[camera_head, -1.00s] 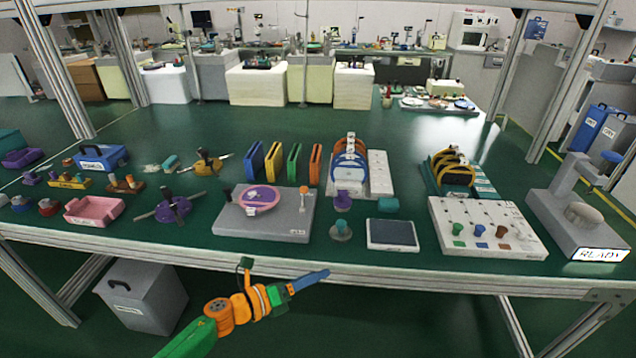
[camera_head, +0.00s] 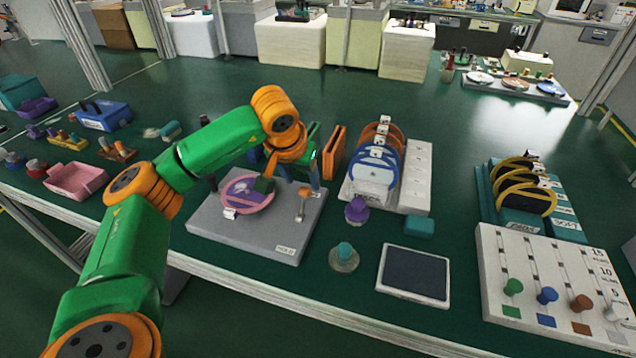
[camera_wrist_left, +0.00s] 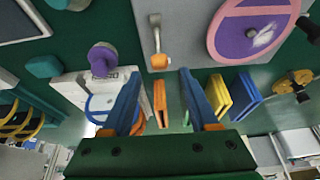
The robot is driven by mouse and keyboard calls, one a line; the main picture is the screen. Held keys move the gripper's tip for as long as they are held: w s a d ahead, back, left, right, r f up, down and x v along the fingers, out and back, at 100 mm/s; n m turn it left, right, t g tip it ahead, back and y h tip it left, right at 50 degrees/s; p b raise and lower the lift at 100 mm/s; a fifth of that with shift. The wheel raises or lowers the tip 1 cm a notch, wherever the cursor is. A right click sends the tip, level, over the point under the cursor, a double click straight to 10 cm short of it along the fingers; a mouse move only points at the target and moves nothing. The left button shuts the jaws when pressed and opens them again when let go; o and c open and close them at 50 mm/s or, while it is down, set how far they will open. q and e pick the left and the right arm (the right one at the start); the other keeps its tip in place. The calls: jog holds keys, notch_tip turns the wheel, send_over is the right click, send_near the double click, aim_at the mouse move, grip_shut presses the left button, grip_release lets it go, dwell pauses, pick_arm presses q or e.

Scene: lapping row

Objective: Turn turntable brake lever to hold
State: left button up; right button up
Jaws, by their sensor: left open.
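The grey turntable base (camera_head: 235,232) sits near the table's front edge and carries a purple disc with a pink rim (camera_head: 262,200). The brake lever (camera_head: 303,198), pale with an orange knob, stands on the base right of the disc; a HOLD label (camera_head: 285,249) is on the base in front of it. In the left wrist view the lever (camera_wrist_left: 156,42) lies just beyond the fingertips, between their lines. My left gripper (camera_head: 300,178) is open, its blue fingers (camera_wrist_left: 158,74) apart and empty, just behind the lever. Contact cannot be told. My right gripper is not in view.
A purple knob (camera_head: 356,210), a teal-topped knob (camera_head: 344,256) and a dark-faced tablet (camera_head: 414,272) stand right of the base. An orange plate (camera_head: 335,150) and a white rack with rings (camera_head: 414,175) are behind. A pink tray (camera_head: 77,181) is at the left.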

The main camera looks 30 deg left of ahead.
aim_at(304, 189)
pick_arm(q)
jog(key=x, duration=0.4)
jog(key=shift+s+f, duration=0.15)
jog(key=shift+f, duration=0.2)
jog(key=shift+w+f, duration=0.25)
jog(key=shift+f, duration=0.2)
grip_shut()
jog(key=shift+r, duration=0.1)
dwell(0.5)
